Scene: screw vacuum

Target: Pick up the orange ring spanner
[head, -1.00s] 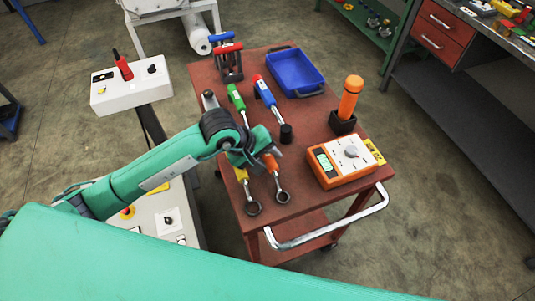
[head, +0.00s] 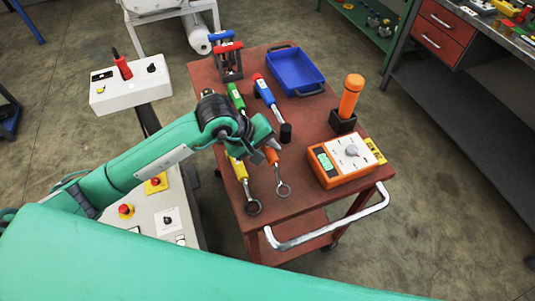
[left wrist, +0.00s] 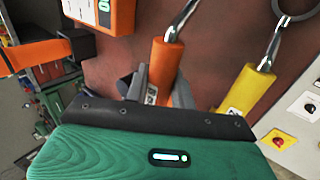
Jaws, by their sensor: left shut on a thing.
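The orange ring spanner (head: 279,174) is at the front of the red-brown trolley top, its ring end toward the front handle. My left gripper (head: 268,146) is shut on its orange handle, which also shows between the fingers in the left wrist view (left wrist: 164,68). The spanner seems slightly raised, but the gap below it is hard to judge. The yellow ring spanner (head: 241,174) lies just left of it, apart from my gripper, and shows in the left wrist view (left wrist: 247,89). My right gripper is not in view.
The trolley (head: 310,205) also holds an orange meter (head: 338,165), an orange-handled tool in a black holder (head: 350,97), a blue tray (head: 295,72), and green (head: 235,96) and blue (head: 264,90) tools. A control box (head: 162,212) stands left.

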